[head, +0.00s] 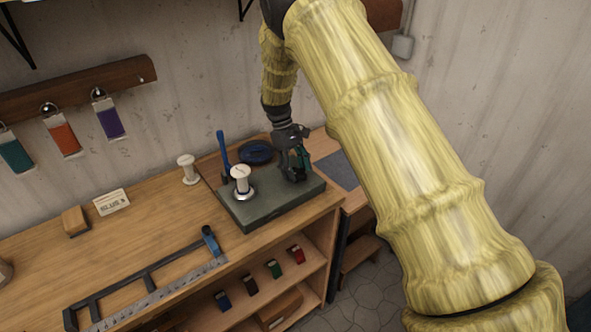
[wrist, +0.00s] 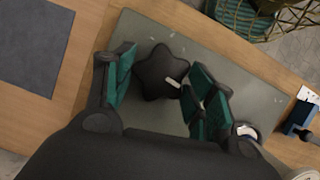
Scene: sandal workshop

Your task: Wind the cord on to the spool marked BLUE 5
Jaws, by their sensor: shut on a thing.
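A white spool (head: 241,181) stands upright on a round metal base on the grey-green board (head: 262,213). A second white spool (head: 188,169) stands on the bench behind it. I cannot read BLUE 5 on either. A blue coil, perhaps the cord (head: 257,152), lies at the back of the board. I see no cord running to a spool. My gripper (head: 296,166) points down over the board's right part.
An upright blue piece (head: 223,152) stands at the board's back left. A blue-headed frame tool (head: 150,279) with a ruler lies in front. A card (head: 111,202) and a wooden block (head: 75,220) lie left. Several coloured tags hang on the wall. The bench's middle is clear.

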